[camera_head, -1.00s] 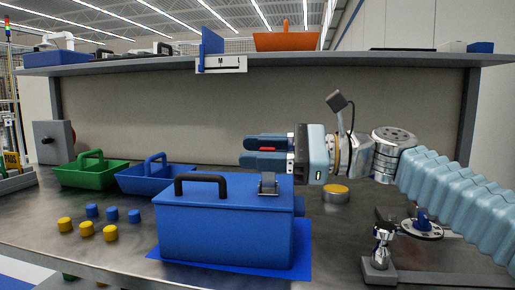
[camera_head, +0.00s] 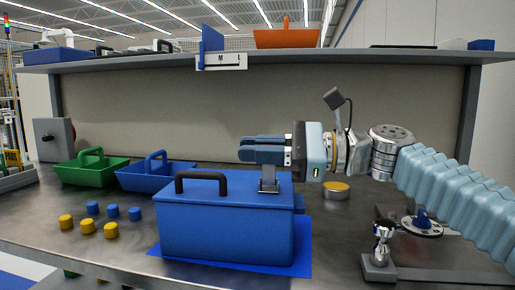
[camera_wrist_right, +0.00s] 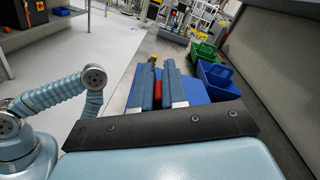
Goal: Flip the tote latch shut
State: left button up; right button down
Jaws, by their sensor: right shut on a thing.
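The tote is a blue lidded box (camera_head: 225,232) with a black handle (camera_head: 200,180), standing on the bench. Its grey metal latch (camera_head: 268,185) stands upright at the right end of the lid. My right gripper (camera_head: 262,150) reaches in level from the right, above the latch, with its fingers closed around the latch's upper part. In the right wrist view, the fingers (camera_wrist_right: 160,88) have a red part of the latch (camera_wrist_right: 158,92) between them, with the blue tote lid (camera_wrist_right: 188,90) below. The fingers hide the latch's top in the head view. My left gripper is not in view.
Behind and left are a green tray (camera_head: 92,172) and a blue tray (camera_head: 152,178). Several yellow and blue pegs (camera_head: 88,228) stand left of the tote. A yellow-topped metal cylinder (camera_head: 336,190) and a metal fixture (camera_head: 381,255) are to the right. A shelf (camera_head: 120,65) runs overhead.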

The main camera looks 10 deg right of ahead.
jog(key=shift+w+d+r+m+p, duration=0.1)
jog(key=shift+w+r+m+p, duration=0.15)
jog(key=shift+p, duration=0.35)
jog(key=m+p, duration=0.1)
jog(key=p, duration=0.1)
jog(key=w+m+p, duration=0.1)
jog(key=p, duration=0.1)
jog(key=shift+w+d+r+m, duration=0.15)
jog(key=shift+w+r+m, duration=0.1)
jog(key=shift+m, duration=0.1)
jog(key=shift+w+m+p, duration=0.2)
jog(key=shift+m+p, duration=0.2)
jog(key=shift+p, duration=0.2)
jog(key=shift+w+d+f+m+p, duration=0.2)
jog(key=shift+w+f+m+p, duration=0.15)
jog(key=shift+m, duration=0.25)
jog(key=shift+w+d+f+m, duration=0.1)
jog(key=shift+w+f+m, duration=0.1)
jog(key=shift+w+m, duration=0.45)
jog(key=shift+s, duration=0.15)
